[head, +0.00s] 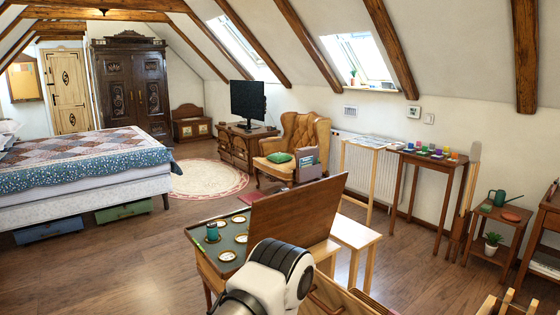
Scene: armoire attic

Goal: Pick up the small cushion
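A small green cushion (279,157) lies on the seat of a tan tufted armchair (305,133) in the middle distance, by the right wall. Nothing covers it from above. A white and grey arm link of mine shows at the bottom centre, well short of the chair. Neither of my grippers is in view.
A wooden desk with a raised lid (300,213) stands close in front. A stool (355,232) stands beside it and a box (307,165) by the chair. A bed (80,168) fills the left. Open wood floor (125,250) and a round rug (208,179) lie between.

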